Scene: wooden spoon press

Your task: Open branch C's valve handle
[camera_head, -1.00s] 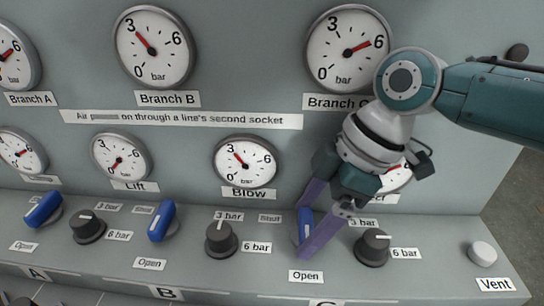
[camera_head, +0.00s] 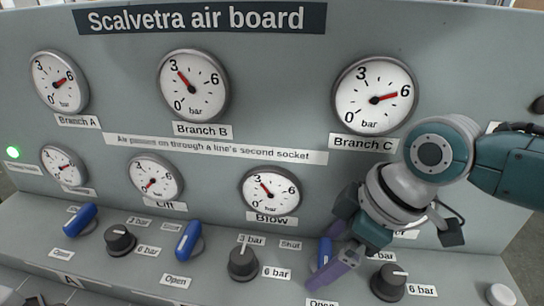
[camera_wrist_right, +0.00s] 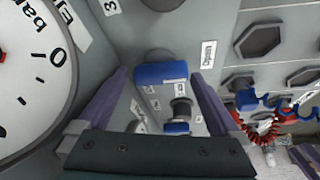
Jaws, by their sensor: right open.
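Branch C's valve handle (camera_head: 324,250) is a blue lever on the sloping lower panel, below the Branch C gauge (camera_head: 375,97). It points roughly up and down the panel, between the Shut label (camera_head: 290,245) and the Open label (camera_head: 321,303). My right gripper (camera_head: 322,260) is open with its purple fingers on either side of the handle. In the right wrist view the blue handle (camera_wrist_right: 161,72) lies between the open fingers, with gaps visible on both sides. The Branch C needle points near 6.
Black knobs (camera_head: 242,263) and (camera_head: 388,281) flank the handle closely. Branch B's blue handle (camera_head: 189,240) and Branch A's blue handle (camera_head: 81,219) are further left. A white Vent button (camera_head: 500,295) is at right. A gauge behind my right wrist is mostly hidden.

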